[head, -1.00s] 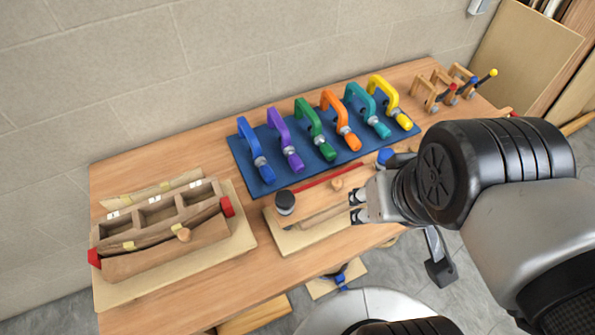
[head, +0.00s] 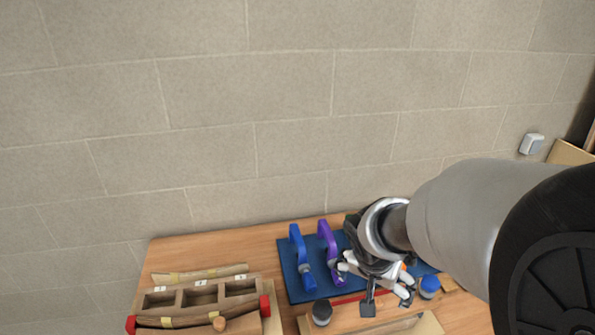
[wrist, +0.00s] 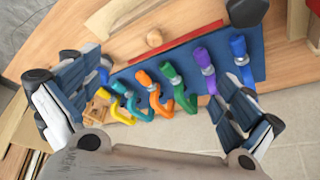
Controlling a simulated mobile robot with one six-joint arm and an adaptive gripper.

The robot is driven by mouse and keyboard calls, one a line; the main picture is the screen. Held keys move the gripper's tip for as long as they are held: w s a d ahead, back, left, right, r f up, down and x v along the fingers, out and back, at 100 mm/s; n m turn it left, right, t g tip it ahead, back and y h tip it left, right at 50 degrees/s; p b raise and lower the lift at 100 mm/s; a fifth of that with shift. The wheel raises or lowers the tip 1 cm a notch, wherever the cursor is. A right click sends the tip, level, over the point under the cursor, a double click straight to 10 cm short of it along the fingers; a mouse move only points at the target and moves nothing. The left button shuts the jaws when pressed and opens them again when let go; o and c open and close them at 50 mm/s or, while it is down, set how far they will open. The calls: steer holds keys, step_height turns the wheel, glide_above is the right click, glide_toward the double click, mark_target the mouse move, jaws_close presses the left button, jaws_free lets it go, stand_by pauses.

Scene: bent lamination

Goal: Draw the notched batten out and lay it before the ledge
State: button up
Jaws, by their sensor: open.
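No notch can be made out on any wooden strip, so I cannot tell which is the notched batten. In the head view, the red strip (head: 350,298) is partly covered by my gripper (head: 388,299). My gripper is open and empty above the clamp mat and the red strip; its fingers spread at both sides of the wrist view (wrist: 150,85). On the left, a pocketed wooden form (head: 201,283) has red end pieces and a knobbed strip (head: 180,319); the frame's lower edge cuts it off.
A blue mat (head: 292,272) holds several coloured clamps, including a blue one (head: 300,255) and a purple one (head: 328,250). A black cap (head: 322,312) and a blue cap (head: 430,287) stand up near the gripper. A taped strip (head: 200,273) lies behind the form. A block wall backs the bench.

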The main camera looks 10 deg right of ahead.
steer(key=b+x, duration=0.4)
steer(key=x, duration=1)
steer(key=shift+a+b, duration=0.1)
steer(key=shift+b, duration=0.3)
